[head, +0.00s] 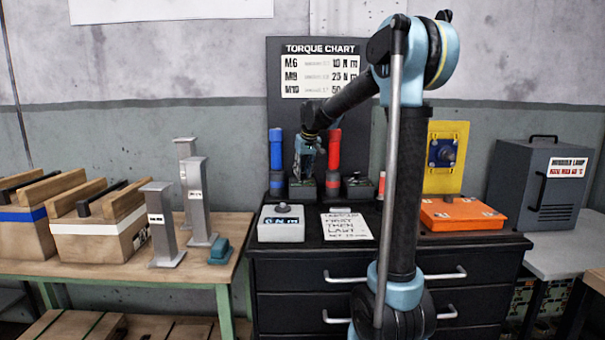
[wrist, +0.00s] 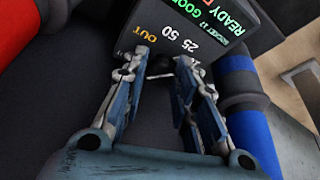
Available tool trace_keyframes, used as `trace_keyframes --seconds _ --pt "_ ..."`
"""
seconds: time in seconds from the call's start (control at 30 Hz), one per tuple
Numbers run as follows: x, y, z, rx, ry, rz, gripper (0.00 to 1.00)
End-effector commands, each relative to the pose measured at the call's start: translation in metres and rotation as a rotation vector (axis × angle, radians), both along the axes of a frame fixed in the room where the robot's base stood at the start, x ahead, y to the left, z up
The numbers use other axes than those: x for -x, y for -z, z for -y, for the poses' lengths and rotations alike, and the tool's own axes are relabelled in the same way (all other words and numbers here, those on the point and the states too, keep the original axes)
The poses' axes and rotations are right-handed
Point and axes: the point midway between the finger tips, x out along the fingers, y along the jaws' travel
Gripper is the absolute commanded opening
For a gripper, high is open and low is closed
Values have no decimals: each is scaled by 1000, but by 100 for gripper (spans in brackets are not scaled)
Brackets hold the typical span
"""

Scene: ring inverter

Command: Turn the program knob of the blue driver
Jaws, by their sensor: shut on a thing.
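The blue driver (head: 276,150) stands upright at the back of the black cabinet, and its blue body also shows at the right of the wrist view (wrist: 250,135). A dark control box (wrist: 218,28) beside it has a lit panel and the marks OUT, 25 and 50. The small dark program knob (wrist: 160,66) is between my fingertips, partly hidden by them. My gripper (wrist: 161,72) is shut on the knob. In the head view my gripper (head: 307,160) is between the blue and red drivers, its tips hard to see.
The red driver (head: 334,150) stands close on the right. A grey box with a knob (head: 282,224) and a paper note (head: 346,226) lie in front. An orange case (head: 462,213) is at the right. A board with a torque chart (head: 318,75) rises behind.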

Motion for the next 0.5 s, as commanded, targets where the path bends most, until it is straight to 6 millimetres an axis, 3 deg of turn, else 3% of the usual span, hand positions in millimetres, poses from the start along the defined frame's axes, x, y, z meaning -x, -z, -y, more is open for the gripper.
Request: trace_keyframes --seconds 0.5 --pt "-2 0 3 0 -298 -1 3"
